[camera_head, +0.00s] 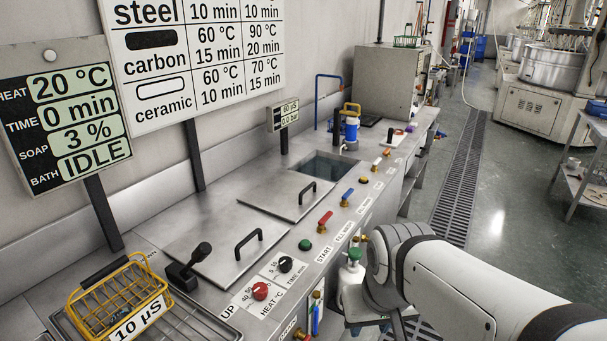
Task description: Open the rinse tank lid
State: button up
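Two flat steel lids with black bar handles lie on the steel bench. The near lid (205,238) has its handle (248,241) near its right edge. The far lid (280,190) has its handle (307,191) near its right edge. Both look flat and closed. I cannot read a label that says which covers the rinse tank; the far one lies beside an open square basin (322,166). My white arm reaches in from the lower right, in front of the bench. My dark gripper (378,293) is low, right of the bench front, mostly hidden; its fingers cannot be made out.
A yellow wire basket (117,299) stands on a rack at the lower left, beside a black lever (190,265). Knobs, buttons and red and blue valve handles line the bench front. A blue-and-white bottle (351,131) stands beyond the basin. Floor at right is open.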

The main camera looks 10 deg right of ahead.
aim_at(288, 195)
jog(key=z, duration=2.15)
jog(key=i, duration=2.2)
jog(key=u, duration=1.15)
jog(key=k, duration=0.1)
jog(key=u, duration=2.6)
jog(key=i, duration=0.8)
